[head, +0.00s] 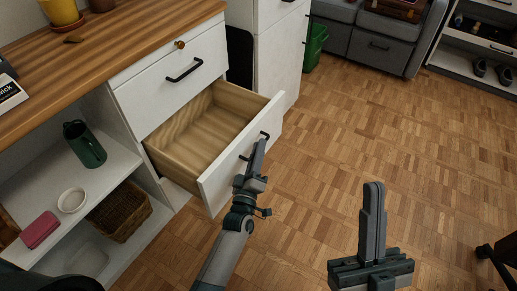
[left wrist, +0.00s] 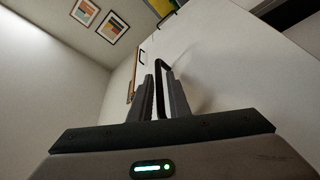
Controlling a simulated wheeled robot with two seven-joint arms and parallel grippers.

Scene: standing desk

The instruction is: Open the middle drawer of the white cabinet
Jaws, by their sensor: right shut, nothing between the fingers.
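The white cabinet (head: 125,100) stands under the wooden desk top. Its top drawer (head: 160,88) is closed and has a black handle (head: 184,70). The drawer below it, the middle one, stands pulled well out; its pale wooden inside (head: 205,128) is empty. My left gripper (head: 258,150) is at this drawer's white front (head: 222,187), shut on its black handle (head: 266,134). The left wrist view shows the handle (left wrist: 162,85) between the two fingers. My right gripper (head: 374,190) is shut and empty over the floor, apart from the cabinet.
Open shelves at left hold a dark green pitcher (head: 84,144), a white bowl (head: 72,200), a pink item (head: 40,229) and a basket (head: 119,211). A tall white cabinet (head: 278,60) and a green bin (head: 315,45) stand behind the drawer.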

